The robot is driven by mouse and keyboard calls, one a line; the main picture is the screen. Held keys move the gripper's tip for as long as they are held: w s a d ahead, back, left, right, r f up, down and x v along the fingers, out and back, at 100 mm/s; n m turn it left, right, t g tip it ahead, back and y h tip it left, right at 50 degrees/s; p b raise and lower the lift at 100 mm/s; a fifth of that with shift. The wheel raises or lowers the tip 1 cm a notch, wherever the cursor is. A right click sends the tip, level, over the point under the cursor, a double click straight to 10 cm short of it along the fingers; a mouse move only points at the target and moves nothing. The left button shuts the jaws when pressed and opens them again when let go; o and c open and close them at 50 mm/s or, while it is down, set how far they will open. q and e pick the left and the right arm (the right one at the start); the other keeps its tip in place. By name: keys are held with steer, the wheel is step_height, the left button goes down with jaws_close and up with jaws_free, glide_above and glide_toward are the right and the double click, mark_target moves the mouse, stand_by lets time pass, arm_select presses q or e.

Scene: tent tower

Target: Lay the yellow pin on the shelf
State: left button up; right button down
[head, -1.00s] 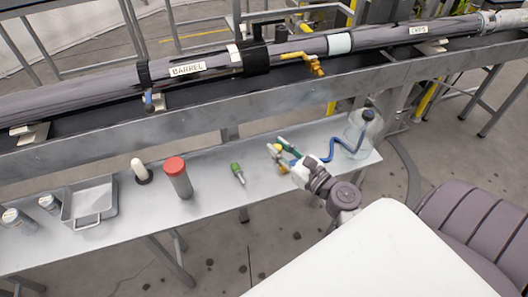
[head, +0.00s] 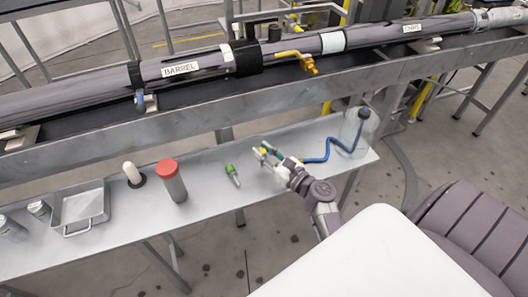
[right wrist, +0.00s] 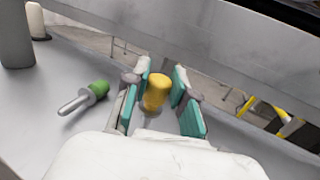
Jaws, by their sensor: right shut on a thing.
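The yellow pin (right wrist: 157,92) sits upright-looking between the green-padded fingers of my right gripper (right wrist: 163,93) in the right wrist view. In the head view it is a small yellow spot (head: 264,151) at the fingertips of my right gripper (head: 268,153), which is shut on it. Its lower end is mostly hidden. The grey metal shelf (head: 212,190) runs below the long pipe, and the gripper is over its right part. I cannot tell whether the pin touches the shelf. My left gripper is not in view.
A green-headed pin (head: 232,174) lies on the shelf left of the gripper. Further left are a red-capped cylinder (head: 171,182), a white-topped peg (head: 132,174) and a grey tray (head: 72,232). A clear jug (head: 357,133) with a blue hose (head: 318,158) stands right. The BARREL pipe is above.

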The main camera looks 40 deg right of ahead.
steer(key=shift+f, duration=0.35)
steer(key=c, duration=1)
jaws_free()
steer(key=shift+o, duration=0.2)
steer(key=shift+r, duration=0.1)
steer(key=shift+r, duration=0.1)
steer(key=shift+r+p, duration=0.3)
steer(key=shift+r, duration=0.05)
steer(key=s+d+b, duration=0.2)
steer(key=s, duration=1)
steer(key=shift+f, duration=0.35)
steer(key=shift+w+a, duration=0.1)
